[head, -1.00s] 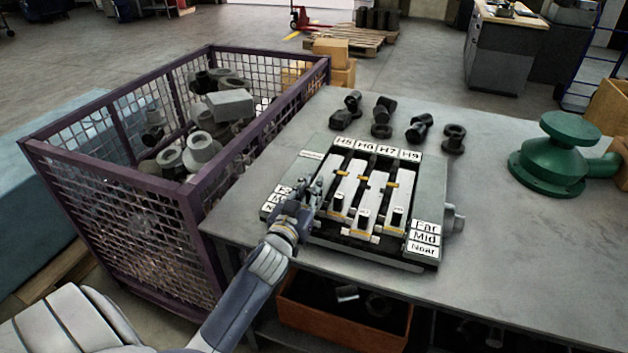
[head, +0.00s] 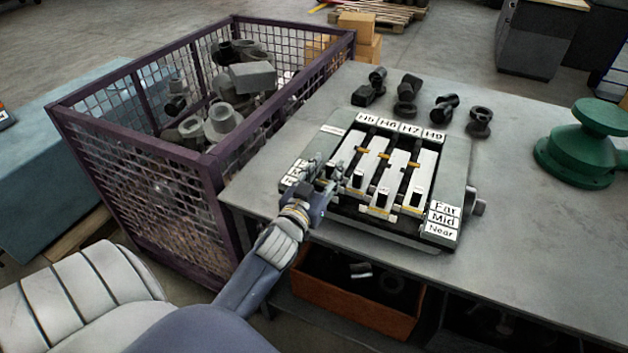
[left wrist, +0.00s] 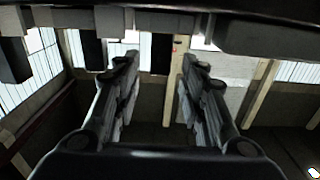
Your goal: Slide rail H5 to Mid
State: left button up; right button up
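The slide fixture (head: 452,178) lies on the grey bench, with labels H5 (head: 367,118), H6, H7 and H9 along its far edge. Far, Mid (head: 443,218) and Near labels stand at its right near corner. Rail H5 (head: 349,148) is the leftmost pale rail; its near end is partly hidden by my left gripper (head: 328,180). The other rails show dark upright handles. My left gripper is at the fixture's left near side. In the left wrist view its fingers (left wrist: 162,65) are apart, with a dark block (left wrist: 162,50) showing between them; contact cannot be told. My right gripper is out of view.
A purple mesh crate (head: 130,145) of metal parts stands left of the bench. Dark fittings (head: 406,95) lie behind the fixture. A green flanged part (head: 585,150) stands at right. An orange bin (head: 350,300) is below.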

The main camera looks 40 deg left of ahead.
pick_arm(q)
jog(key=v, duration=0.9)
dwell(0.3)
jog(key=s+d+f+m+g+h, duration=0.1)
jog(key=s+d+f+g, duration=0.2)
jog(key=f+g, duration=0.15)
jog(key=s+d+f+g+h, duration=0.1)
jog(key=s+d+f+g, duration=0.2)
jog(key=f, duration=0.3)
jog(key=s+d+f+m+g+h, duration=0.1)
jog(key=s+d+f+m+g, duration=0.2)
jog(key=s, duration=0.4)
jog(key=s+d+f+m+g+h, duration=0.1)
jog(key=s+d+f+g+h, duration=0.1)
jog(key=s+d+f+g, duration=0.25)
jog(key=s+f, duration=0.3)
jog(key=f, duration=2.2)
jog(key=s+a+f+g, duration=0.1)
jog(key=s+a+f, duration=0.2)
jog(key=s+f, duration=1.2)
jog(key=shift+s+f+y, duration=0.25)
jog(key=shift+s+y, duration=0.05)
jog(key=shift+s, duration=0.7)
